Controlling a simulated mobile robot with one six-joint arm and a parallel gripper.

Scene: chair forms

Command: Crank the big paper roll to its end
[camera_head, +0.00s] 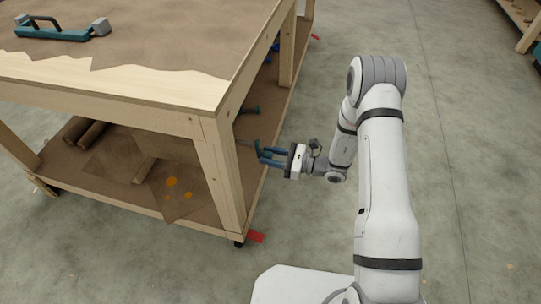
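My gripper (265,157) reaches in from the right to the right side of the wooden workbench, below its top. Its two blue fingers point left and look a little apart. Brown rolls (92,134) lie on the lower shelf at the left.
The workbench (205,100) has a brown paper-like top with a ragged pale edge. A teal tool with a black handle (62,30) lies on it. The lower shelf holds brown sheets with orange spots (171,181). The concrete floor at right is clear.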

